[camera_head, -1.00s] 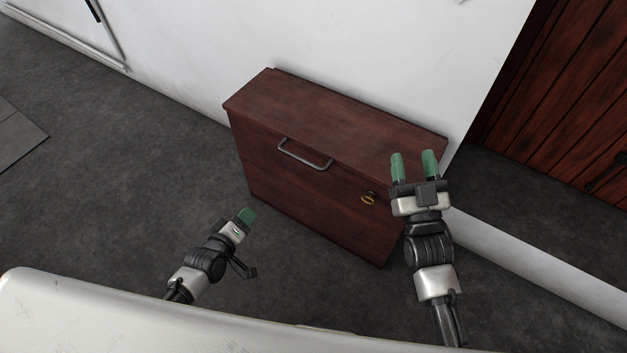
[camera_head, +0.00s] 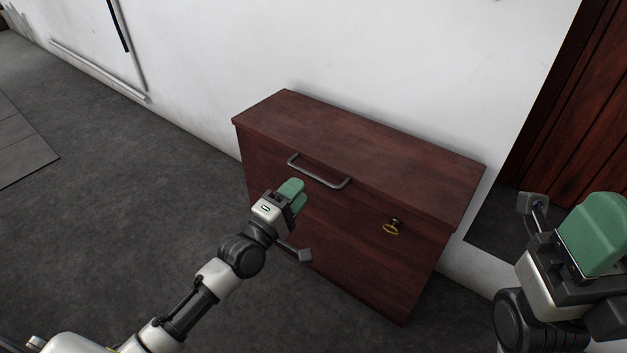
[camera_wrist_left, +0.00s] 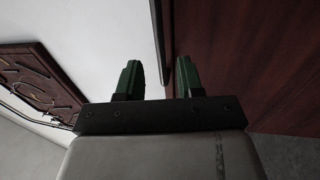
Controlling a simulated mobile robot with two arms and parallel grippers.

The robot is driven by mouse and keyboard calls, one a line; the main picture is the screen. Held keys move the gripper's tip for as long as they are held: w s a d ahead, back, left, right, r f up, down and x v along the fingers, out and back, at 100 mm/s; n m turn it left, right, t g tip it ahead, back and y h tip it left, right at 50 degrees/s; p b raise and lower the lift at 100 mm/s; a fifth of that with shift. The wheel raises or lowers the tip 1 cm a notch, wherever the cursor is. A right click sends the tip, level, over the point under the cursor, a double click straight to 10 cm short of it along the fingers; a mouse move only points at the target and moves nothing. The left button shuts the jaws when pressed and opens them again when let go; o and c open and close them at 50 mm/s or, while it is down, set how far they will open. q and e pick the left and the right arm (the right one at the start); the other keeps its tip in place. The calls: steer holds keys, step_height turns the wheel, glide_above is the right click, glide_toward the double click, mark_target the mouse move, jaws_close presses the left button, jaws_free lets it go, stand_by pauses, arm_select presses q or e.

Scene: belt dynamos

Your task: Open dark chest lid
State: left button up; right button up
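The dark reddish-brown chest (camera_head: 335,225) stands against the white wall with its lid (camera_head: 360,140) shut. A grey metal bar handle (camera_head: 320,176) is on the upper front near the lid's edge. My left gripper (camera_head: 293,193) is in front of the chest, just below the handle's left part, and seems apart from it. In the left wrist view its green fingers (camera_wrist_left: 160,80) are spread with nothing between them, and the chest's dark wood (camera_wrist_left: 245,60) fills the right side. My right gripper (camera_head: 597,235) is large at the right edge, beside the chest; its finger gap is not clear.
The white wall (camera_head: 400,70) is close behind the chest. A dark wooden door (camera_head: 575,130) is at the right. Grey floor (camera_head: 130,220) is free at the left.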

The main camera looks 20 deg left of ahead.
mark_target(313, 175)
arm_select(q)
steer(key=b+x, duration=0.1)
steer(key=x, duration=0.5)
steer(key=shift+b, duration=0.3)
steer(key=shift+c, duration=0.4)
jaws_close()
